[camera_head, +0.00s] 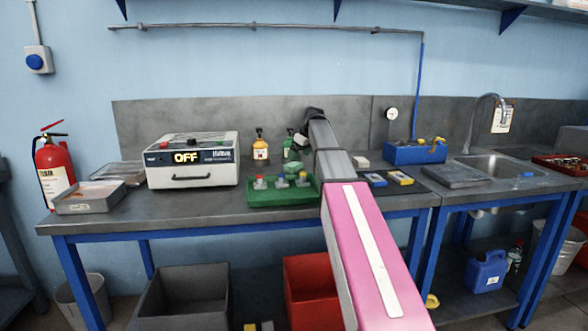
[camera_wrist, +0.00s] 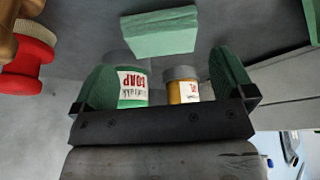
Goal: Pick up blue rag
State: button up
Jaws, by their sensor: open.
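I cannot make out a blue rag for certain in either view. A small blue item (camera_head: 528,174) lies by the sink at the right, too small to identify. My gripper (camera_wrist: 165,78) is open, with a green-padded finger on each side and nothing held between them. In the head view, my arm reaches over the bench, and its end is mostly hidden behind the arm links. A flat pale green block (camera_wrist: 160,32) lies on the grey surface past the fingers in the wrist view, apart from them.
Two soap bottles, green-labelled (camera_wrist: 132,88) and orange (camera_wrist: 182,86), show beyond the gripper. A green tray (camera_head: 258,204) holds small coloured-top weights.

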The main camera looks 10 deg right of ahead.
aim_at(295, 164)
jog(key=shift+x, duration=2.65)
jog(key=shift+a, duration=0.15)
jog(key=c, duration=0.7)
jog(key=shift+r, duration=0.1)
jog(key=shift+w+r, duration=0.1)
jog(key=shift+r, duration=0.35)
jog(key=s+d, duration=0.1)
jog(key=s+d+r, duration=0.1)
jog(key=s+d, duration=0.1)
jog(key=shift+r, duration=0.15)
notch_tip(295, 164, up, 13)
jog(key=shift+a+f, duration=0.1)
